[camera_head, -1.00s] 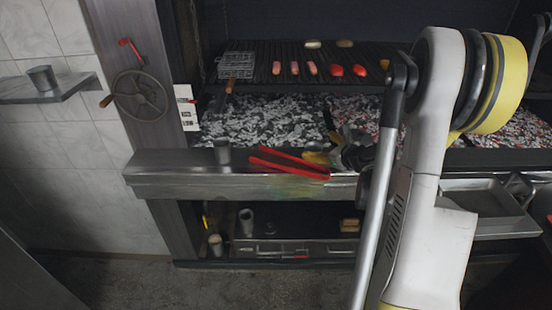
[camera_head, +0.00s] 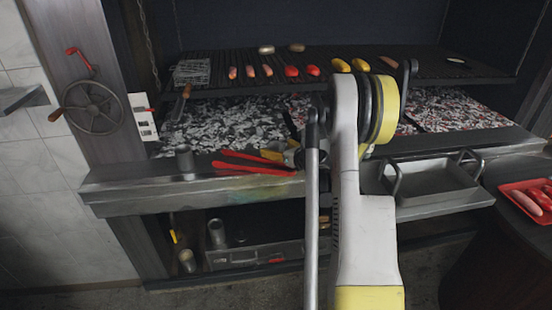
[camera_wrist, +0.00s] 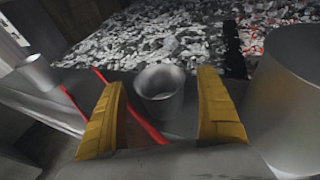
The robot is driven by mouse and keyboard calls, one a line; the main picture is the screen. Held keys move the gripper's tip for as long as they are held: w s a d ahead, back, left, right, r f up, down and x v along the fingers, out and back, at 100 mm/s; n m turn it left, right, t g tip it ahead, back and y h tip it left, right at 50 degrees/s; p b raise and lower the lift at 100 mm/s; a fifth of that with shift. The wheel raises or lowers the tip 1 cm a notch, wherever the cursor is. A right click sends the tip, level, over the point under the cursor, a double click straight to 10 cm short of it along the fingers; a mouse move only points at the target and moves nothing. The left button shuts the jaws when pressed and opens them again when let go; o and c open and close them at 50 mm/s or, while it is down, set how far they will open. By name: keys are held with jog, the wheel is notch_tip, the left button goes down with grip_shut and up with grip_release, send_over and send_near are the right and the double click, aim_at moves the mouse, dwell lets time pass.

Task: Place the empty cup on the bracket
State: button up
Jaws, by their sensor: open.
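In the wrist view a grey metal cup (camera_wrist: 160,104) stands between the yellow fingers of my open gripper (camera_wrist: 164,80). Its mouth faces up and its inside looks empty; I see no grip on it. In the head view my gripper (camera_head: 284,151) is over the grill's front ledge, partly behind my arm, and I cannot make out this cup there. A second grey cup (camera_head: 185,160) stands on the ledge left of red tongs (camera_head: 255,163); it also shows in the wrist view (camera_wrist: 38,72). A grey wall shelf (camera_head: 22,98), possibly the bracket, is cut off at the left edge.
Hot coals (camera_head: 225,125) lie behind the ledge (camera_head: 140,188), below a grate (camera_head: 345,78) with sausages. A metal tray (camera_head: 430,182) is right of my arm. A red food tray (camera_head: 525,200) is at far right. Another cup (camera_head: 217,233) stands below the ledge.

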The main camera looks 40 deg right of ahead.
jog(key=shift+w, duration=0.45)
jog(key=c, duration=1.4)
jog(key=shift+o, duration=0.2)
